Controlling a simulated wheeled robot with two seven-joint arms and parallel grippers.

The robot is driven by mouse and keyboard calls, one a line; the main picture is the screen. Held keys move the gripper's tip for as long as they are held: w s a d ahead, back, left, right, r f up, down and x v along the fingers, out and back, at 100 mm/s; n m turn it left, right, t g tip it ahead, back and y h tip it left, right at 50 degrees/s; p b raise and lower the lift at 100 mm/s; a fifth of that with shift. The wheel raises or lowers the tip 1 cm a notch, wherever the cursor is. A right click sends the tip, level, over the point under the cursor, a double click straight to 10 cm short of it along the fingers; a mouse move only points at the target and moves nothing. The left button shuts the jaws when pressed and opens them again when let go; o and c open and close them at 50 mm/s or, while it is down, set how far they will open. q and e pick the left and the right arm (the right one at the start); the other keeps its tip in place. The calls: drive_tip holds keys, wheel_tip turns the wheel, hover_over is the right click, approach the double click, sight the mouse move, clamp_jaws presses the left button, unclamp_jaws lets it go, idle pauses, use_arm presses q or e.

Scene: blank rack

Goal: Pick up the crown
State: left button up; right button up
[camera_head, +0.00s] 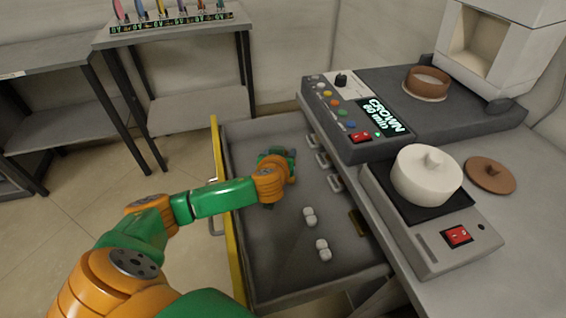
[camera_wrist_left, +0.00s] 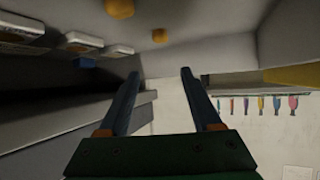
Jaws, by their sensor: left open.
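Two small white lumpy pieces that look like crowns lie apart on the floor of the open grey drawer (camera_head: 262,282). The farther white piece (camera_head: 310,217) is nearer my gripper, and the nearer white piece (camera_head: 323,250) lies toward the front of the picture. My left gripper (camera_head: 291,155) is over the far part of the drawer, beyond both pieces. In the left wrist view my left gripper (camera_wrist_left: 160,75) has its two blue fingers wide apart with nothing between them. I cannot make out the white pieces in that view. My right gripper is not in view.
The drawer has a yellow front (camera_head: 234,262). A counter on the right carries a dark machine (camera_head: 440,115) whose display reads CROWN 60 min, and a white pot (camera_head: 428,177). A table (camera_head: 175,38) with a rack of coloured items (camera_head: 165,24) stands at the back left.

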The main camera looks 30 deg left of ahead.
use_arm(q)
wheel_tip(320, 180, down, 3)
drive_tip(key=shift+w+r+b, duration=0.15)
drive_tip(key=shift+b, duration=0.35)
drive_tip(key=shift+w+a+f, duration=0.15)
drive_tip(key=shift+w+f, duration=0.05)
drive_tip(key=shift+f, duration=0.05)
drive_tip(key=shift+b+x, duration=0.3)
drive_tip(key=shift+x, duration=0.5)
drive_tip(key=b+x, duration=0.1)
drive_tip(key=x, duration=0.3)
drive_tip(key=shift+w+a+f, duration=0.25)
drive_tip(key=shift+a, duration=0.05)
clamp_jaws()
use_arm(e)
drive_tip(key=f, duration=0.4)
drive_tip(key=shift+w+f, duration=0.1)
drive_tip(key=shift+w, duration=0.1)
